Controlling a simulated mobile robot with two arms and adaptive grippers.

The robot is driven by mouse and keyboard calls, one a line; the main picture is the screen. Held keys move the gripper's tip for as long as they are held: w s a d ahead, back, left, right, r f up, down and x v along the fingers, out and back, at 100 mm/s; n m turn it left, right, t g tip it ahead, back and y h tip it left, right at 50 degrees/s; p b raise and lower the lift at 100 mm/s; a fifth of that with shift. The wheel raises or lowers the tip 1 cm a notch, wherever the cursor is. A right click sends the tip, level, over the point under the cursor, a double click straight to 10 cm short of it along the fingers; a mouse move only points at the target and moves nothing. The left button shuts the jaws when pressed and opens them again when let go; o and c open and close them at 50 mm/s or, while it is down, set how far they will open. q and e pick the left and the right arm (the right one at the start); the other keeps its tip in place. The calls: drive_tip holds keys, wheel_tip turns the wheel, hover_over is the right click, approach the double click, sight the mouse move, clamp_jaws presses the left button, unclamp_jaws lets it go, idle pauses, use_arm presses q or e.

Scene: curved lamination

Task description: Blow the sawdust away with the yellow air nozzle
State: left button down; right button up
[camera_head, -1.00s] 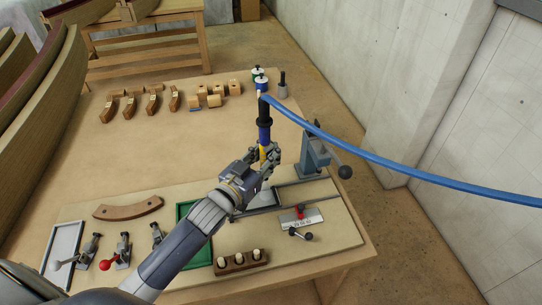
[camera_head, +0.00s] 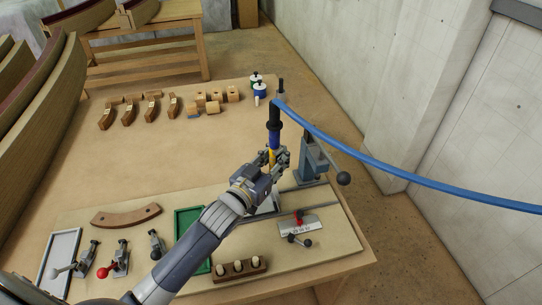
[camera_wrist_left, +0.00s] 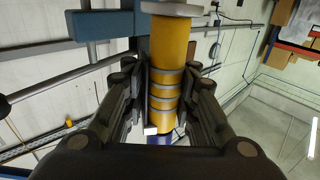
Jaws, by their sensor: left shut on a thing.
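The yellow air nozzle (camera_head: 274,137) stands roughly upright above the right part of the bench, its black upper end joined to a blue hose (camera_head: 400,177). My left gripper (camera_head: 273,158) is shut around its yellow body. In the left wrist view the yellow barrel (camera_wrist_left: 172,45) with grey rings sits between the fingers (camera_wrist_left: 165,85). The nozzle's lower end is hidden by the gripper in the head view. I cannot make out any sawdust. My right gripper is not in view.
A grey-blue clamp device (camera_head: 313,160) stands close right of the gripper. A green tray (camera_head: 180,228), a wooden holder (camera_head: 240,268) and toggle clamps (camera_head: 119,258) lie in front. Wooden blocks (camera_head: 198,99) and bottles (camera_head: 260,90) stand farther back. The bench's middle left is clear.

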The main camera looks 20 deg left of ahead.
use_arm(q)
drive_tip(key=w+d+b, duration=0.1)
drive_tip(key=w+d, duration=0.3)
drive_tip(key=d, duration=0.2)
drive_tip(key=shift+w+d+r, duration=0.15)
drive_tip(key=shift+d, duration=0.05)
idle(0.4)
drive_tip(key=shift+r, duration=0.1)
drive_tip(key=shift+d, duration=0.1)
drive_tip(key=s+d+p, duration=0.1)
drive_tip(key=s+d, duration=0.3)
drive_tip(key=s, duration=0.1)
drive_tip(key=shift+s+d+p, duration=0.3)
drive_tip(key=shift+d+p, duration=0.05)
idle(0.7)
